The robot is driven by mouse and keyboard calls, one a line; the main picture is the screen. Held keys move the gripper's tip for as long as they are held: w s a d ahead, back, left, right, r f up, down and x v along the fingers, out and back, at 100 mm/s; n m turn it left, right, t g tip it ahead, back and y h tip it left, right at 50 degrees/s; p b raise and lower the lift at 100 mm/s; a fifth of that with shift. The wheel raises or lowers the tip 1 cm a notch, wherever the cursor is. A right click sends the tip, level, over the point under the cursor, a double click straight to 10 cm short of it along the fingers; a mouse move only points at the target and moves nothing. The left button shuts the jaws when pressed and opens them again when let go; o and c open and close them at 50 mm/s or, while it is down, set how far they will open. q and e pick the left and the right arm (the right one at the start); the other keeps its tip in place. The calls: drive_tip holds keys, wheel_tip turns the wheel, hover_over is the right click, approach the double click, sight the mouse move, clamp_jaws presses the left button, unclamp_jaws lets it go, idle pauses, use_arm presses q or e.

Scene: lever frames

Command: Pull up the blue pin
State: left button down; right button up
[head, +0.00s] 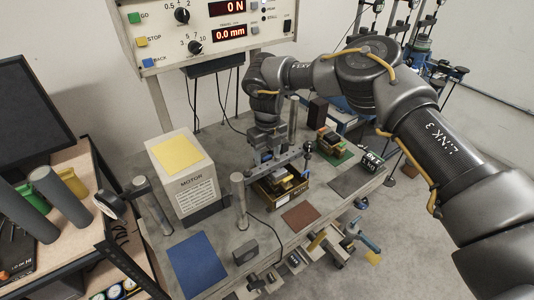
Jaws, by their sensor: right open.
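My right gripper (268,152) points down over the bench, at a dark horizontal bar between metal posts. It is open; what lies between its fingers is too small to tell. Just below and in front of it stands a small dark fixture (281,188) with yellowish parts. My left gripper is not in view.
A metal post (240,195) stands left of the gripper. A motor box (182,170) with a yellow top is further left. A blue mat (197,264) and a brown mat (300,217) lie flat in front. A control panel (212,30) hangs behind.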

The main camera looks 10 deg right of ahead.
sight(267, 157)
drive_tip(key=shift+r+b, duration=0.3)
drive_tip(key=shift+r, duration=0.2)
wheel_tip(267, 157, up, 10)
drive_tip(key=b, duration=0.2)
drive_tip(key=shift+a+f, duration=0.1)
drive_tip(key=shift+f, duration=0.05)
